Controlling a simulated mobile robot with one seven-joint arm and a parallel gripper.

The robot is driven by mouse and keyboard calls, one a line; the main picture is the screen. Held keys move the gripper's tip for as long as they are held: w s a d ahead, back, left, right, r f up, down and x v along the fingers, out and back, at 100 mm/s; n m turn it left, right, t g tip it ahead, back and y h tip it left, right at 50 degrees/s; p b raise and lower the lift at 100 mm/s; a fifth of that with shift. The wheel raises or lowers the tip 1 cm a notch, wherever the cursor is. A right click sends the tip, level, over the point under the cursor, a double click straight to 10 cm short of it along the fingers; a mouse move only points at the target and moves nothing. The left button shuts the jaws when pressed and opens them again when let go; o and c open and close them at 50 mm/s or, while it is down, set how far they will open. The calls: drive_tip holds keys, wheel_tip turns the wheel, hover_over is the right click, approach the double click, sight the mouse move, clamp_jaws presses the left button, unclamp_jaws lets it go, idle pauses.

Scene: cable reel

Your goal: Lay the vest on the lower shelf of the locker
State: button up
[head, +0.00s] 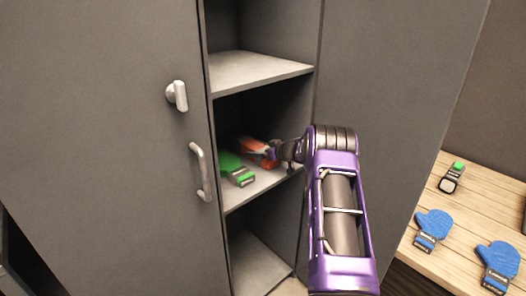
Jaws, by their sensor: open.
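The grey locker (105,130) has an open bay with an upper shelf (255,70), a lower shelf (250,190) and a floor (258,268). An orange-red item (250,145), likely the vest, lies on the lower shelf towards the back. A green item with a grey label end (235,168) lies in front of it and to the left. My gripper (272,153) is inside the bay, open, at the right end of the orange item. The fingers are small and partly hidden, so I cannot tell whether they touch it.
A door with a handle (200,172) and a latch knob (178,96) stands left of the bay. On the right, a wooden bench (440,225) holds two blue mitts (433,228) (498,262) and a small green-topped device (452,177). The upper shelf and bay floor look empty.

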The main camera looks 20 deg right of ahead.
drive_tip(key=shift+s+d+r, duration=0.1)
drive_tip(key=shift+r, duration=0.2)
drive_tip(key=p+v, duration=0.1)
drive_tip(key=v, duration=1)
drive_tip(key=shift+s+d+r, duration=0.1)
drive_tip(key=shift+s+d, duration=0.05)
drive_tip(key=shift+s, duration=0.2)
